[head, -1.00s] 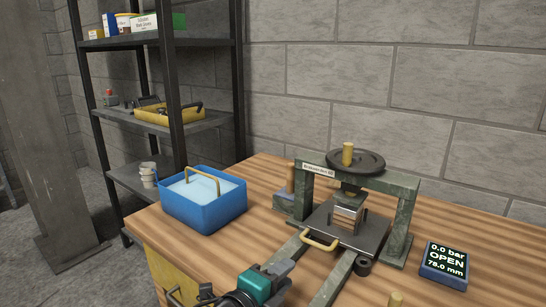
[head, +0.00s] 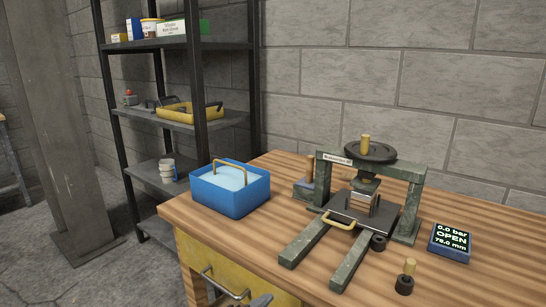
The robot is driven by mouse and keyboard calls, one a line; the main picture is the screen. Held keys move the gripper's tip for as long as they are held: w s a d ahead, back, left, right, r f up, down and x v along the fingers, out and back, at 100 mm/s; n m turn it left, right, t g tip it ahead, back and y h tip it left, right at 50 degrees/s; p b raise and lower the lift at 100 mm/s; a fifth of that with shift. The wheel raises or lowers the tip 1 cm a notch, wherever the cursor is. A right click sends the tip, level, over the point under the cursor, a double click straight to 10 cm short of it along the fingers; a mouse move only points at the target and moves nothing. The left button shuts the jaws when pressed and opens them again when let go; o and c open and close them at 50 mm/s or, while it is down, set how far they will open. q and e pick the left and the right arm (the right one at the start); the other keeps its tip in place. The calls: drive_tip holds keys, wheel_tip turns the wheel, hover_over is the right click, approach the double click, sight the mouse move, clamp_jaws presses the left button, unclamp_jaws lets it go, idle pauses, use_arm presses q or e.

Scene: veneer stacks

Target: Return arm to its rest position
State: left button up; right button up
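A small grey tip, which looks like part of my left gripper (head: 257,300), shows at the bottom edge in front of the yellow drawer front. The rest of that arm is out of frame, and I cannot tell if its fingers are open or shut. My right gripper is not in view. The green press (head: 413,173) stands on the wooden bench (head: 300,185). A small stack of veneers (head: 362,202) sits on its dark plate under the screw. The press display (head: 450,243) reads 0.0 bar, OPEN, 78.0 mm.
A blue tub (head: 231,200) with a brass handle and pale contents stands at the bench's left end. A drawer handle (head: 225,287) sticks out from the yellow front (head: 190,262). A dark metal shelf (head: 185,121) with a yellow tray (head: 188,112) stands behind left.

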use_arm(q)
drive_tip(key=s+a+f+n+g+y, duration=0.2)
drive_tip(key=s+a+f+n+y, duration=0.4)
drive_tip(key=s+a+f+n, duration=0.8)
drive_tip(key=s+a+n, duration=0.2)
drive_tip(key=shift+s+a+f+p, duration=0.15)
drive_tip(key=shift+s+p, duration=0.15)
drive_tip(key=shift+p, duration=0.05)
